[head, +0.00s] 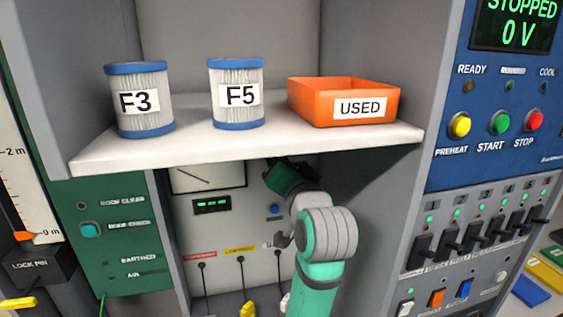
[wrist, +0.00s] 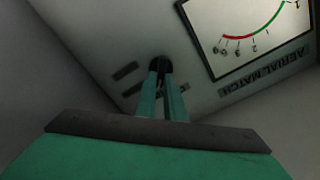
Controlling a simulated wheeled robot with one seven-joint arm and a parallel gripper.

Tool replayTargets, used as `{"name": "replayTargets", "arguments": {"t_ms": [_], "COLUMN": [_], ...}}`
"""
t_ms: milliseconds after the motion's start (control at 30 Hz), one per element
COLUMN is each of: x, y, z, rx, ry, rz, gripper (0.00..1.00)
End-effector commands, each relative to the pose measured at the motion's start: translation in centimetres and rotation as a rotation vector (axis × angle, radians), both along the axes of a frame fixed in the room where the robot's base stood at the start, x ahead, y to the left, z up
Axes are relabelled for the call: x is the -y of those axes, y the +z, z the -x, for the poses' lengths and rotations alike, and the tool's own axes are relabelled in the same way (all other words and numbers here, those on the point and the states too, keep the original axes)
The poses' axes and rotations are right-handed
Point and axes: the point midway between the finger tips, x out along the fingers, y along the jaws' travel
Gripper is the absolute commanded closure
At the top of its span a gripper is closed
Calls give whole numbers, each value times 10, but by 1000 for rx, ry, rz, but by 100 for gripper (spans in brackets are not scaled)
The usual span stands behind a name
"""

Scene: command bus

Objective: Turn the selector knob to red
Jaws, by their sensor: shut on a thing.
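In the wrist view, a small round black knob (wrist: 158,62) sits on a pale panel below the "AERIAL MATCH" meter (wrist: 250,30). My gripper (wrist: 161,76) has its two teal fingers close together with their tips shut on the knob. The fingers cover part of the knob, so its pointer is not clear. Short dark label marks beside it are too dim to read, and I see no red mark at the knob. In the head view, my gripper (head: 283,174) is in shadow under the shelf, and the knob is hidden there.
Above my arm, a white shelf (head: 240,142) holds filters F3 (head: 140,122) and F5 (head: 236,118) and an orange "USED" bin (head: 300,101). Grey side walls close in the recess. A blue control panel (head: 495,160) stands at right, a green panel (head: 120,210) at left.

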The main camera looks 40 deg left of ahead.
Motion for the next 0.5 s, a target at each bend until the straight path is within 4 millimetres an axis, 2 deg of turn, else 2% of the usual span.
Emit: {"name": "replayTargets", "arguments": {"t_ms": [267,300,367,500], "x": [0,0,0,-1], "y": [0,0,0,0], "z": [0,0,0,0], "rx": [-1,-1,-1,-1], "ry": [0,0,0,2], "rz": [1,1,1,1], "gripper": [100,86,72,72]}}
